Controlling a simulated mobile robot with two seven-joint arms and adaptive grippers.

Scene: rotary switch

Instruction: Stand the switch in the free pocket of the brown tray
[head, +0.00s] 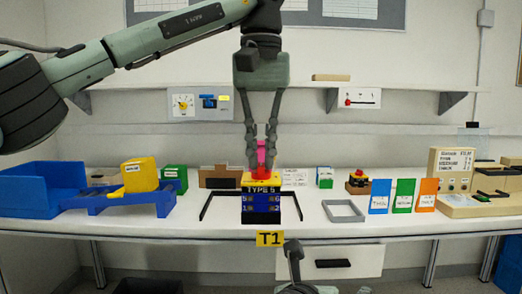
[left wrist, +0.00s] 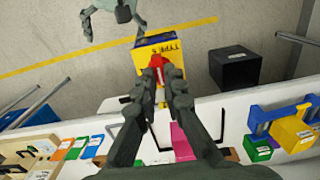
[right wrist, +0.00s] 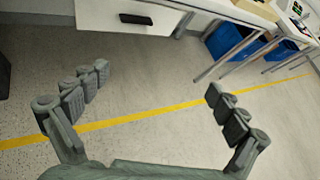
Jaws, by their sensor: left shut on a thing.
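The switch is a yellow-topped block (head: 262,182) lettered "TYPE 5", with a red knob and a dark blue front, upright at the table's centre. My left gripper (head: 260,160) points down from above with its fingers closed around the red knob; the left wrist view shows the knob (left wrist: 157,62) between the fingertips and the yellow face (left wrist: 170,45). I cannot tell whether the base touches the table. My right gripper (right wrist: 145,95) is open and empty, low before the table.
A black bracket frame (head: 213,192) surrounds the switch area. A pink block (head: 262,148) is behind the fingers. A grey square frame (head: 343,220) and blue, green and orange cards (head: 402,196) lie between switch and tray. A shelf (head: 400,92) is above.

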